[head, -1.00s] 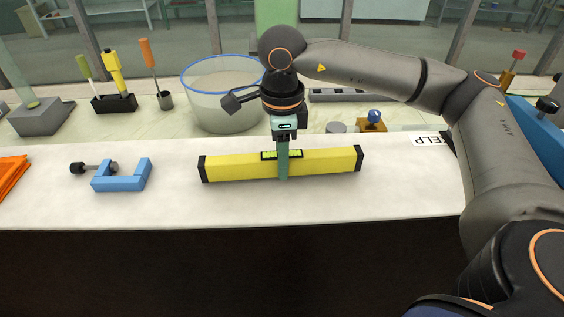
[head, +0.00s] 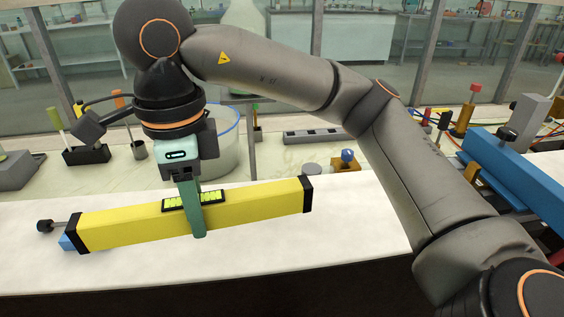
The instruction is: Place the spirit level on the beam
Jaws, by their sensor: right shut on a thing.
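The spirit level (head: 255,203) is a long yellow bar with black end caps and a bright vial window on top. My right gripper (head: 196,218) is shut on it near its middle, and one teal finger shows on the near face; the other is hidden. The level is tilted in the picture, right end higher, and appears held above the white counter. The long blue beam (head: 530,180) lies at the right, apart from the level, and runs out of the picture. My left gripper is not in view.
A blue clamp (head: 68,243) with a black knob is mostly hidden behind the level's left end. A clear blue-rimmed tub (head: 228,150) stands behind my right gripper. A small wooden block with a blue knob (head: 347,158) is between level and beam. The white counter's front middle is clear.

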